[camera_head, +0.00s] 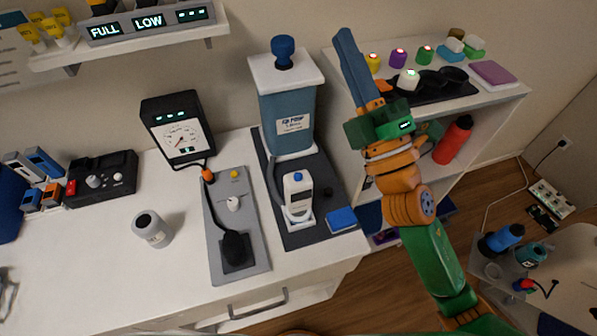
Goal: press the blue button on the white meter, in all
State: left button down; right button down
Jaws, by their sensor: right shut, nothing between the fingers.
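My right gripper (345,40) has long blue fingers, shut and empty, pointing up and to the left. It is above and to the right of the meter in the picture, well apart from it. My left gripper is not in view.
My right forearm crosses in front of the shelf unit (513,92).

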jog(key=s+a+r+n+g+y, duration=0.1)
jog(key=s+a+n+g+y, duration=0.45)
jog(key=n+g, duration=0.65)
jog(key=s+a+r+n+g+y, duration=0.2)
jog(key=s+a+n+g+y, duration=0.4)
jog(key=n, duration=0.9)
jog(key=n+h, duration=0.8)
jog(key=h, duration=0.8)
send_over(298, 176)
jog(key=d, duration=0.1)
notch_tip(298, 176, down, 13)
jog(key=shift+d+t+y, duration=0.2)
jog(key=shift+t+y, duration=0.05)
jog(key=shift+t, duration=0.05)
notch_tip(298, 176, down, 9)
jog(key=b, duration=0.6)
jog(key=shift+r+b, duration=0.15)
jog(key=shift+b, duration=0.25)
jog(key=shift+a, duration=0.1)
